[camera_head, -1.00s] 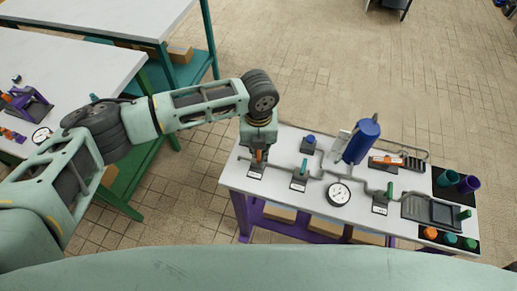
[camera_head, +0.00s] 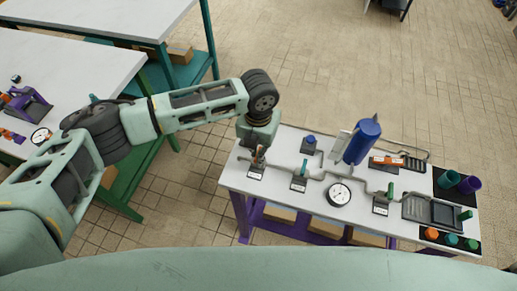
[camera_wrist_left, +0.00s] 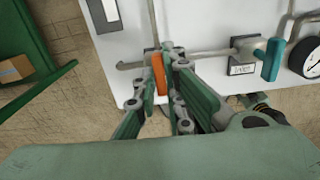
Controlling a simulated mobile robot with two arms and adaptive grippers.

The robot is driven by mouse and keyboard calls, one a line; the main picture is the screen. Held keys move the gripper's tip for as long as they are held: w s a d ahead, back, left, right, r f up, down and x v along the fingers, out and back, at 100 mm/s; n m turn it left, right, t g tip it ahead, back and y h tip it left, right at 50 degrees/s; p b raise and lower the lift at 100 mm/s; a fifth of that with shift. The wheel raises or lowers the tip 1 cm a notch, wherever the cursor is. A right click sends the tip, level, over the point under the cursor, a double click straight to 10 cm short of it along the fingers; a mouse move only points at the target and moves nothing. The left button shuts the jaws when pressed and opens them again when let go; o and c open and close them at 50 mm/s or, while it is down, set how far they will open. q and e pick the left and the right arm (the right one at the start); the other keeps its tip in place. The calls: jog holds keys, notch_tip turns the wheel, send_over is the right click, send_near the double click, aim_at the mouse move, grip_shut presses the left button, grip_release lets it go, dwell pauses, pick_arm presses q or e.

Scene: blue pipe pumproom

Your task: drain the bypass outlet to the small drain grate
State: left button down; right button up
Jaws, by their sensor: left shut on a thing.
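My left gripper (camera_head: 258,157) is shut on the orange valve handle (camera_wrist_left: 158,74) at the left end of the white pipe table (camera_head: 232,180). In the left wrist view its fingers (camera_wrist_left: 165,62) lie on both sides of the handle. Two more valves have handles, a teal one (camera_head: 304,167) and a green one (camera_head: 390,189), each with a small label too small to read in the head view. Grey pipes link the valves. A ribbed grate (camera_head: 416,208) and a smaller dark tray or grate (camera_head: 444,213) lie at the right.
A blue tank (camera_head: 362,141), a blue knob (camera_head: 309,140), a gauge (camera_head: 339,194) and an orange fixture (camera_head: 387,161) stand on the table. Purple (camera_head: 468,184), teal and orange cups are on black mats at the right. Another white table (camera_head: 70,75) is at the left.

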pick_arm(q)
jog(key=shift+r, duration=0.1)
jog(key=c, duration=1.8)
grip_release()
jog(key=shift+c, duration=0.2)
notch_tip(320, 180, up, 12)
